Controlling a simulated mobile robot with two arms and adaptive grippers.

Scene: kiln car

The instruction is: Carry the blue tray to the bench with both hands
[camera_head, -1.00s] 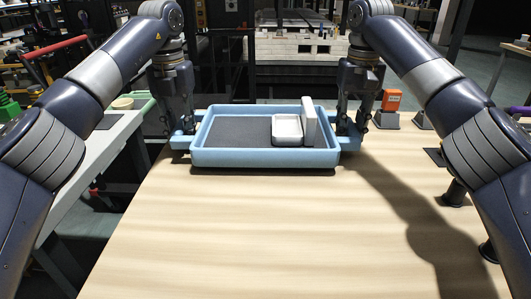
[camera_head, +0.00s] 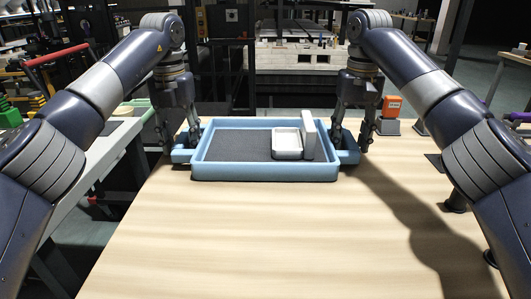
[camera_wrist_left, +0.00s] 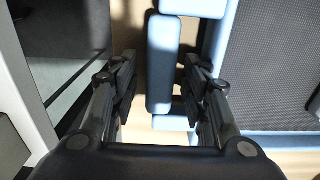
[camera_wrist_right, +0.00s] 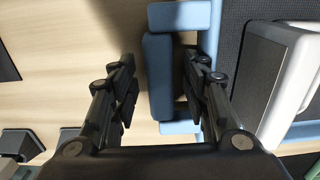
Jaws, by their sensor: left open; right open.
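The blue tray (camera_head: 262,173) sits level on the pale wooden bench (camera_head: 240,240). It has a dark grey liner and a bar handle on each side. A small white dish (camera_head: 287,146) and an upright white slab (camera_head: 308,133) stand in its right part. My left gripper (camera_head: 181,148) is open at the left handle; its fingers straddle the handle bar (camera_wrist_left: 162,80) with gaps in the left wrist view. My right gripper (camera_head: 352,146) is open at the right handle; its fingers stand either side of that bar (camera_wrist_right: 157,80) in the right wrist view.
An orange block (camera_head: 391,106) on a dark stand is at the back right of the bench. A second, grey table (camera_head: 105,150) lies at the left across a gap. The bench is clear in front of the tray.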

